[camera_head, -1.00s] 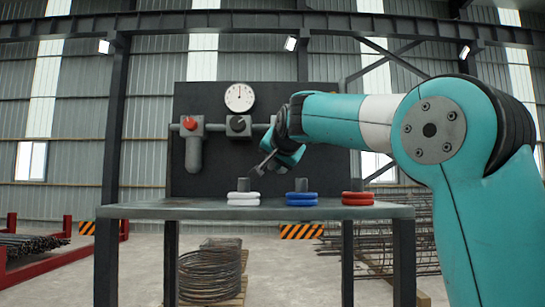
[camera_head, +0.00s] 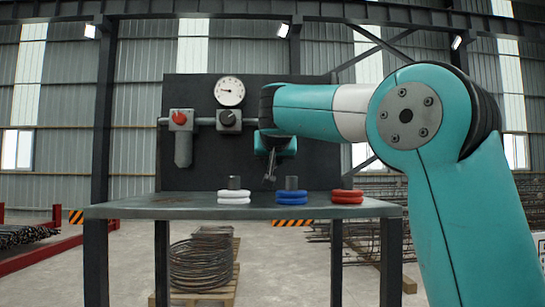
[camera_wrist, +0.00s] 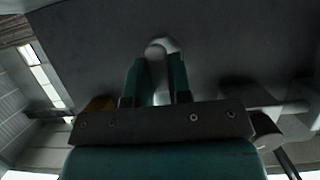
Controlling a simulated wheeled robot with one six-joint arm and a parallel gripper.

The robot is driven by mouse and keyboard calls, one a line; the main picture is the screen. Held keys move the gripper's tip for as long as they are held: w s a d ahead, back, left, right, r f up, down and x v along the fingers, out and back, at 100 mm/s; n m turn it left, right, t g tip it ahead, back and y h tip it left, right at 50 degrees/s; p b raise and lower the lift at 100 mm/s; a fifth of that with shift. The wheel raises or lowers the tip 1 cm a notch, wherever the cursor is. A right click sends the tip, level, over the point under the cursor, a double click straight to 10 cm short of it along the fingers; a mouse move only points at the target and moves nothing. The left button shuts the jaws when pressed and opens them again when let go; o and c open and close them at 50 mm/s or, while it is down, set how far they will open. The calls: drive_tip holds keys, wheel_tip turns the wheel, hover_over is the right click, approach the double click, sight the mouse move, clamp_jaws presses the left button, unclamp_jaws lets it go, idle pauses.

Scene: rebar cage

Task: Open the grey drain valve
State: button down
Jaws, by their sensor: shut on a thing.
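My gripper (camera_head: 270,160) hangs in front of the dark panel, right of the gauge, with its end pointing down. In the wrist view its two teal fingers (camera_wrist: 157,62) are shut on a pale grey piece, the grey drain valve's handle (camera_wrist: 162,45) as far as I can tell. The rest of that valve is hidden behind my arm in the head view. A round white gauge (camera_head: 230,91) on the panel has its needle pointing left.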

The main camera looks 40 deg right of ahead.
drive_tip(key=shift+f, duration=0.1)
drive_tip(key=c, duration=1)
unclamp_jaws()
drive_tip(key=shift+c, duration=0.2)
drive_tip(key=b+v, duration=0.2)
drive_tip(key=v, duration=1.5)
drive_tip(key=shift+s, duration=0.2)
drive_tip(key=shift+a, duration=0.1)
